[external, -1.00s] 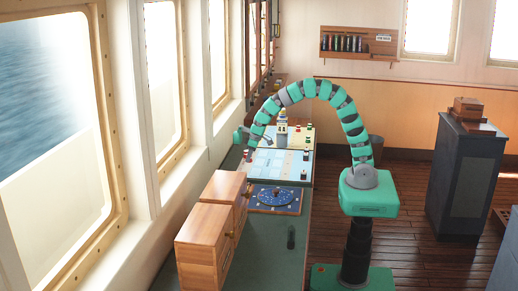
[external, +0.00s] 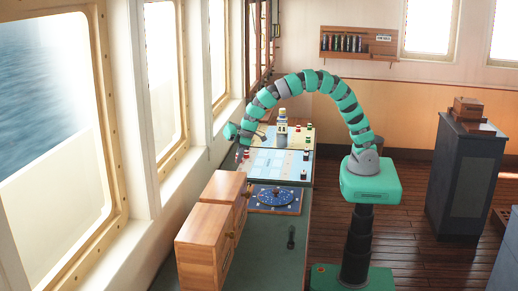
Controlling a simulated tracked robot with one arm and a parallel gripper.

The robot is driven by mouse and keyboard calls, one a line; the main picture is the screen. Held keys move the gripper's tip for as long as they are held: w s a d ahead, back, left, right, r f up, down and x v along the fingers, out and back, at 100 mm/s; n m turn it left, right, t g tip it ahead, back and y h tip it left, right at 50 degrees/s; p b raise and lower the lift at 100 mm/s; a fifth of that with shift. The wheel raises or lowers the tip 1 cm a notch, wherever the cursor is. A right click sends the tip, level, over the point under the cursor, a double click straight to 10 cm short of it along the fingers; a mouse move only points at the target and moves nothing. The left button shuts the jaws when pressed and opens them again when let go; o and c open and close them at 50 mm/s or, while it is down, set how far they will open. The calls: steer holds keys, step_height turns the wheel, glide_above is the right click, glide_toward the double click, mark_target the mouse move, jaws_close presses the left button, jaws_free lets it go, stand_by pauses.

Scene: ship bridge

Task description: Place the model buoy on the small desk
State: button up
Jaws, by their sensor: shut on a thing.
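My gripper (external: 243,139) is at the end of my arched arm, over the left edge of the chart board near the windows. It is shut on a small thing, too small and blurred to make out. A dark grey stand (external: 465,180) at the right, far from my gripper, could be the small desk, but I cannot be sure.
The chart board (external: 262,176) lies on the long green counter (external: 275,262). A blue dial board (external: 275,198) and wooden drawers (external: 207,240) are nearer. A wooden box (external: 467,107) sits on the grey stand. Open floor (external: 415,215) lies between.

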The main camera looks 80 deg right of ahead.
steer(key=s+a+r+n+p, duration=0.1)
steer(key=s+a+r+p, duration=0.1)
steer(key=a, duration=0.5)
steer(key=s+a+r+n+p, duration=0.1)
steer(key=s+a+r+p, duration=0.1)
steer(key=a, duration=0.6)
steer(key=s+a+r+n+y+p, duration=0.1)
steer(key=s+a+r+n+p, duration=0.1)
steer(key=s+a, duration=0.3)
steer(key=shift+a+r+g, duration=0.2)
steer(key=shift+a+r, duration=0.15)
steer(key=shift+a, duration=0.5)
steer(key=shift+a+r+g, duration=0.2)
steer(key=shift+a+r, duration=0.1)
steer(key=shift+a, duration=0.55)
steer(key=s+a+f+n+b, duration=0.2)
steer(key=s+a+f+b, duration=0.2)
steer(key=a, duration=0.5)
steer(key=s+a+f+n+g+y+b, duration=0.1)
steer(key=s+a+f+b, duration=0.3)
steer(key=s+a, duration=0.4)
steer(key=s+a+f+n+b, duration=0.3)
steer(key=s+a+b, duration=0.3)
steer(key=a, duration=0.6)
steer(key=shift+s+f+n+g, duration=0.3)
steer(key=shift+s+f, duration=0.15)
steer(key=shift+f, duration=0.05)
steer(key=shift+b, duration=0.3)
steer(key=shift+f+b, duration=0.95)
steer(key=shift+f, duration=3.9)
